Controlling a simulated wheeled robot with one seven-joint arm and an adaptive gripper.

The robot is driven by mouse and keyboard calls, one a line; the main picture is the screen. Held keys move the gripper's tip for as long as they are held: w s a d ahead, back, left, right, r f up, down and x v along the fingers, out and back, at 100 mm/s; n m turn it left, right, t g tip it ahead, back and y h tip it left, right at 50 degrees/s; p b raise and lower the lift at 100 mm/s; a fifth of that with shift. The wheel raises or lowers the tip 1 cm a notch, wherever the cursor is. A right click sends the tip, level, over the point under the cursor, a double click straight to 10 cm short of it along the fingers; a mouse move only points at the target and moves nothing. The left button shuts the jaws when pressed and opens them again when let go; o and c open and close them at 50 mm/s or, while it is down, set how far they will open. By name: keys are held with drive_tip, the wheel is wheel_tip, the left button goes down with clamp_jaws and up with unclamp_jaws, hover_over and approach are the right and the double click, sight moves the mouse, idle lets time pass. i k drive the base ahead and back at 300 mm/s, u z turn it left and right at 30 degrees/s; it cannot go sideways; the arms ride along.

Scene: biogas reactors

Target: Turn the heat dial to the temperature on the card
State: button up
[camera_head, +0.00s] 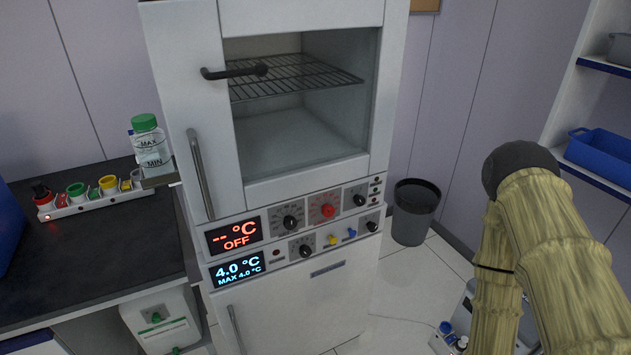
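A white oven-like unit has a control panel below its chamber. The panel holds a red dial (327,211) between a black dial (291,221) on its left and another black dial (360,199) on its right. Their scale marks are too small to read, and I cannot tell which is the heat dial. The upper display (233,235) reads "-- °C" and "OFF" in red. A lower display (237,269) reads "4.0 °C, MAX 4.0 °C" in blue. I see no readable temperature card. My arm stands at the right, apart from the panel; my gripper is not in view.
A lower row has more black knobs (305,250) and small yellow and blue knobs. A long door handle (201,174) stands left of the chamber. A green-capped bottle (150,146) stands beside the unit. A dark bin (414,213) is on the floor at right.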

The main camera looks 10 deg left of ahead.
sight(290, 223)
drive_tip(key=u, duration=1)
drive_tip(key=k, duration=0.9)
drive_tip(key=u, duration=0.65)
